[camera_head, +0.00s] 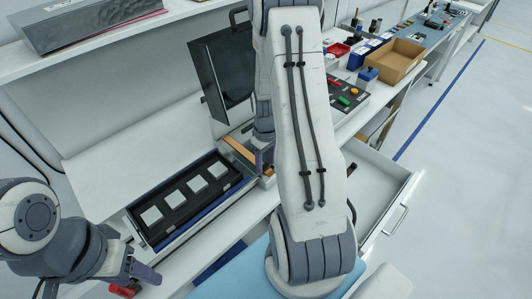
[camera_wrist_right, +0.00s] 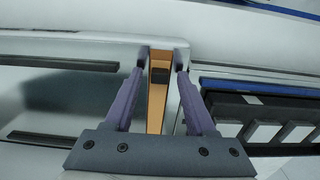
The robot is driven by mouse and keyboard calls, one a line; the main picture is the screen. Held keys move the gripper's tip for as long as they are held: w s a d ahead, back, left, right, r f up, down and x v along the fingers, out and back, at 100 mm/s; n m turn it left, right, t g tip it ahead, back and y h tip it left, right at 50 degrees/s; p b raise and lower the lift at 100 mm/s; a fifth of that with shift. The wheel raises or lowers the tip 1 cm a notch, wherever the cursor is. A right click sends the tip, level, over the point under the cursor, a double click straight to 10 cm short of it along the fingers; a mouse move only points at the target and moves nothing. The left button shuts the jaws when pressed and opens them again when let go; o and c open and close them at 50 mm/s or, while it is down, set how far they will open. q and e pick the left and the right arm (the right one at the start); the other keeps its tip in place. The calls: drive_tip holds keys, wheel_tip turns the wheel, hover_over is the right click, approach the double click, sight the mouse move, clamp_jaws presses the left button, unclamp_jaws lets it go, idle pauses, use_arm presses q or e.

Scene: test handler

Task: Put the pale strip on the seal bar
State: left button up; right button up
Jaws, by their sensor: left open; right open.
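My right gripper (camera_wrist_right: 160,65) is open, its two purple fingers on either side of a narrow tan strip (camera_wrist_right: 156,110) in the right wrist view. A small dark block lies across the strip between the fingers; I cannot tell if the fingers touch either. In the head view the tan strip (camera_head: 239,149) lies beside the black tray, and my right arm hides most of the right gripper (camera_head: 264,160). No clearly paler strip shows, and I cannot identify the seal bar for certain.
A black tray (camera_head: 146,231) holds several pale square pieces. A dark raised panel (camera_head: 222,72) stands behind the tan strip. An open drawer (camera_head: 398,195) juts out at right. A cardboard box (camera_head: 394,62) and a button panel (camera_head: 346,93) stand farther along the bench.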

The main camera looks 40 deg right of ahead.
wheel_tip(320, 180, up, 12)
drive_tip(key=b, duration=0.2)
drive_tip(key=s+a+r+n, duration=0.1)
drive_tip(key=a+r+n, duration=0.1)
drive_tip(key=a, duration=0.8)
drive_tip(key=s+a+r+n, duration=0.1)
drive_tip(key=s+a+r, duration=0.1)
drive_tip(key=a, duration=0.8)
drive_tip(key=s+a+r+n+y, duration=0.1)
drive_tip(key=s+a+n, duration=0.2)
drive_tip(key=s+a, duration=0.8)
drive_tip(key=shift+s+r, duration=0.15)
drive_tip(key=shift+s, duration=1)
